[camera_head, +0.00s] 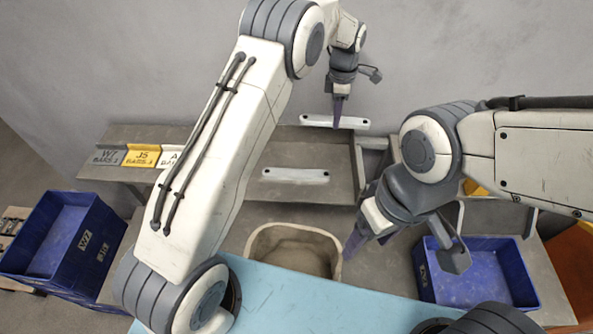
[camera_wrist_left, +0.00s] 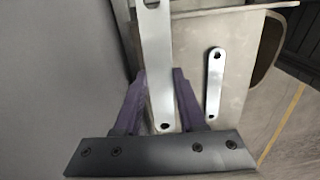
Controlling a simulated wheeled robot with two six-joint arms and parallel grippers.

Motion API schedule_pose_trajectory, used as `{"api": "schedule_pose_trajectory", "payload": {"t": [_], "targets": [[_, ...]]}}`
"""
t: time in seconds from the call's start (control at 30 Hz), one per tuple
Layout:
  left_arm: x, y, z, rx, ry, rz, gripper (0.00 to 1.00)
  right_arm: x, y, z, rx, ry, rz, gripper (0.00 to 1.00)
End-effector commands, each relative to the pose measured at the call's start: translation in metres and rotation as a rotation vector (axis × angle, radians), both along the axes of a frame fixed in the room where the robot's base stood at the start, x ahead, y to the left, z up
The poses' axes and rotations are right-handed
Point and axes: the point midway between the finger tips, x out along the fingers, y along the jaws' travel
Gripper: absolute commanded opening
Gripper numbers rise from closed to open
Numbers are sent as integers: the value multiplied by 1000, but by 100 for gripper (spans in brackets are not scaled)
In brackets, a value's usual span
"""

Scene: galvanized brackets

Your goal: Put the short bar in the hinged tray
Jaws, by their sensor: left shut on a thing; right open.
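My left gripper (camera_head: 338,112) is shut on a pale metal bar (camera_head: 318,121), at the back near the grey wall. In the left wrist view the held bar (camera_wrist_left: 156,60) runs between the purple fingers, with a hole at each end. A second pale bar (camera_head: 292,176) lies flat on a grey metal tray-like surface (camera_head: 335,152); it also shows in the left wrist view (camera_wrist_left: 214,85), right of the held bar. I cannot make out a hinge. My right gripper (camera_head: 353,243) is open and empty, beside the beige bin's right edge.
A beige bin (camera_head: 253,240) with a rounded rim stands in front of the grey surface. Blue crates stand at left (camera_head: 50,250) and right (camera_head: 465,290). Labelled blocks (camera_head: 143,156) sit at back left. A light blue surface (camera_head: 310,305) lies in front.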

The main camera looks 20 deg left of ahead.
Motion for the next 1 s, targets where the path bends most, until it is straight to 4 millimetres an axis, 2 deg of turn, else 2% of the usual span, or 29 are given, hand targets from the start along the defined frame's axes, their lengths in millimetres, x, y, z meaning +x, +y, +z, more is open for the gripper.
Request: {"api": "schedule_pose_trajectory", "payload": {"t": [0.07,0.17,0.5,0.63,0.83,1.0], "targets": [[2,-2,-1,0,-1,40,0,0,0,-1,0,0,0,69],[-2,6,-4,1,2,60,0,0,0,1,0,0,0,69],[-38,71,-47,1,3,62,0,0,0,16,0,0,0,69],[-48,89,-60,0,1,60,0,0,0,20,0,0,0,69],[-53,99,-72,0,0,57,0,0,0,23,0,0,0,69],[-53,98,-97,0,2,56,0,0,0,30,0,0,0,69]]}}
